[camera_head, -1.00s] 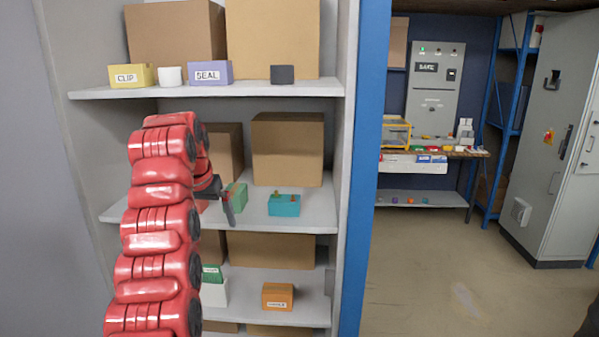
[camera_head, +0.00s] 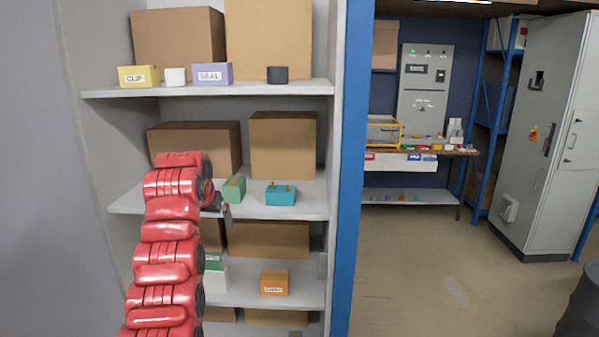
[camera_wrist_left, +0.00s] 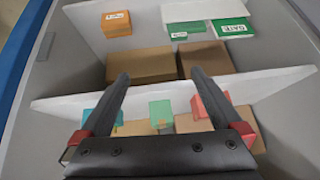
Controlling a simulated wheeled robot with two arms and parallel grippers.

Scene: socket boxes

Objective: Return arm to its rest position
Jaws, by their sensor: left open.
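My left arm, a chain of red links, rises from the bottom left in the head view. Its left gripper (camera_head: 222,204) is small there and partly hidden behind the arm, at the middle shelf beside the green box (camera_head: 234,189). In the left wrist view the two dark fingers of the left gripper (camera_wrist_left: 163,95) are spread wide with nothing between the tips. Beyond them are the teal box (camera_wrist_left: 100,107), the green box (camera_wrist_left: 161,113) and a red box (camera_wrist_left: 212,105), partly covered by the fingers. The teal box (camera_head: 281,195) stands apart to the right of the gripper in the head view.
The shelf unit (camera_head: 200,91) has a blue post (camera_head: 348,170) on its right. Cartons stand at the back. An orange box (camera_head: 274,282) is on the lower shelf. CLIP (camera_head: 139,76) and SEAL (camera_head: 212,74) boxes are on top. Open floor (camera_head: 420,270) lies to the right.

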